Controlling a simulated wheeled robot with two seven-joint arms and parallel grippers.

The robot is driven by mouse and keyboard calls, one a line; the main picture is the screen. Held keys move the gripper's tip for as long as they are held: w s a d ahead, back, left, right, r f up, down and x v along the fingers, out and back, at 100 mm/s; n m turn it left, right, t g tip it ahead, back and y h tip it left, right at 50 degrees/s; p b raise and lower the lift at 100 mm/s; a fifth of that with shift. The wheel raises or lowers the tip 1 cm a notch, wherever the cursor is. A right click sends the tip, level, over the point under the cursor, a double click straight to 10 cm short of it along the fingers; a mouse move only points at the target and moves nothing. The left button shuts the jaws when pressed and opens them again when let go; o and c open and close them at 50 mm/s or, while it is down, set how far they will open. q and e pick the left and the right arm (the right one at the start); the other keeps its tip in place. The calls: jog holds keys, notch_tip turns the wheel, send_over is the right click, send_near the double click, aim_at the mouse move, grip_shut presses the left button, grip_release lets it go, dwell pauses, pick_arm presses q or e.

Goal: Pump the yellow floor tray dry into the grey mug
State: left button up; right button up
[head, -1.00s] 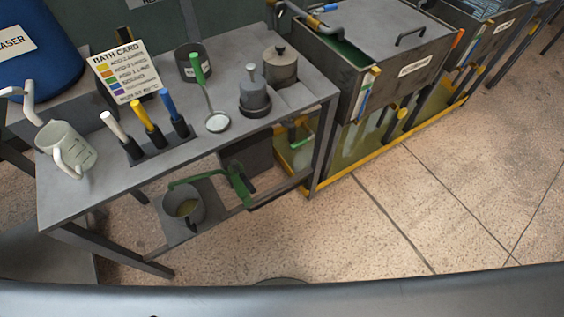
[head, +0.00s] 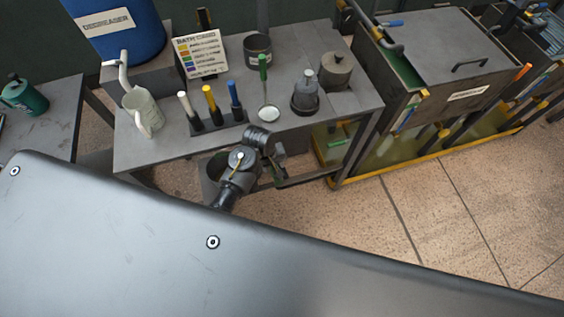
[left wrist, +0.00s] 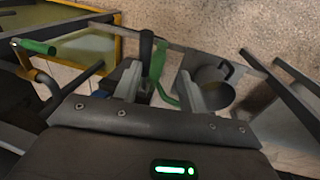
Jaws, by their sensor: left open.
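The yellow floor tray (head: 440,152) lies under the tanks at the right, with murky yellowish liquid showing in it; its yellow rim also shows at upper left in the left wrist view (left wrist: 118,45). The grey mug (left wrist: 213,91) stands on a low shelf, right of my left fingers; in the head view my arm partly hides it (head: 211,168). A green pump part with a bent spout (left wrist: 158,66) lies beyond and between my fingers, beside the mug. My left gripper (left wrist: 160,88) is open around no visible object. I cannot tell if it touches the green part. My right gripper is out of view.
The bench (head: 150,152) above holds a pale jug (head: 143,112), a rack of coloured handles (head: 215,124), a green-handled ladle (head: 265,90) and grey pots. A green handle (left wrist: 36,47) is by the tray. Tiled floor (head: 440,205) is clear at right.

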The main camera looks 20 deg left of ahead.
pick_arm(q)
jog(key=shift+n, duration=0.4)
jog(key=w+f, duration=0.1)
jog(key=f, duration=0.1)
jog(key=w+d+f, duration=0.1)
jog(key=f, duration=0.2)
jog(key=w+d+f, duration=0.1)
jog(key=f, duration=0.1)
jog(key=shift+d+f, duration=0.25)
grip_shut()
